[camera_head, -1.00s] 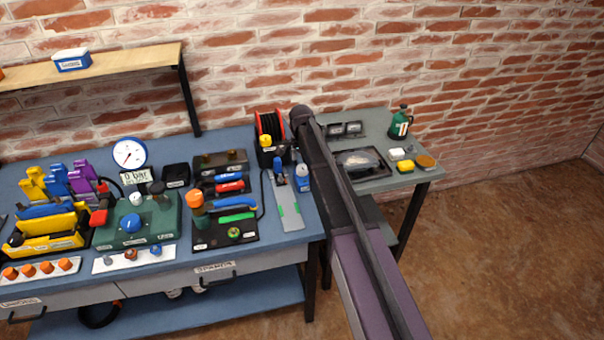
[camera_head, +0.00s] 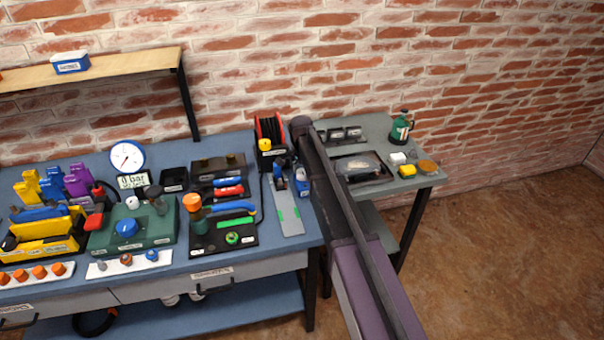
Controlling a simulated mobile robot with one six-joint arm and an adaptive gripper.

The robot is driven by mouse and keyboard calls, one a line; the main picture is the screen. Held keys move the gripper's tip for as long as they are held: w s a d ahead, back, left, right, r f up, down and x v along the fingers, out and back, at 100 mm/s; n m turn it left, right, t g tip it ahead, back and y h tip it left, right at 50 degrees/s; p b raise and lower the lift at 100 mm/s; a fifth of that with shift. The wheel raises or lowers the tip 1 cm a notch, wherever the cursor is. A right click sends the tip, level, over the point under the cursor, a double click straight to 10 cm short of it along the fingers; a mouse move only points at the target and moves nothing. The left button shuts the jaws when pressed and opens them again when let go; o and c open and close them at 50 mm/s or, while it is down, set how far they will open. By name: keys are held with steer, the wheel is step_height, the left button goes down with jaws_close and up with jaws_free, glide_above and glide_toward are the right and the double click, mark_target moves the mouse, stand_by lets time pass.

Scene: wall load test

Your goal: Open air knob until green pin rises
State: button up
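A green box (camera_head: 147,239) stands on the blue bench at the left of the view. A blue knob (camera_head: 127,227) sits on its front, and a small white cap (camera_head: 132,202) and a dark lever (camera_head: 155,196) are on its top. A round white gauge (camera_head: 127,156) with a display reading about "0 bar" (camera_head: 133,181) stands behind it. A green pin cannot be made out on the box. My arm reaches in from the lower right to the bench's right end, well right of the green box. My gripper cannot be made out.
A yellow tool holder (camera_head: 42,236) stands left of the green box, and a black tray (camera_head: 232,228) with tools stands right. A white strip (camera_head: 130,264) with small knobs lies in front. A shelf (camera_head: 95,77) hangs above. A grey side table (camera_head: 410,181) stands right.

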steer(key=c, duration=0.6)
steer(key=shift+n, duration=0.4)
steer(key=n, duration=0.8)
steer(key=shift+s, duration=0.1)
steer(key=n, duration=0.4)
steer(key=shift+n, duration=0.3)
steer(key=n, duration=0.4)
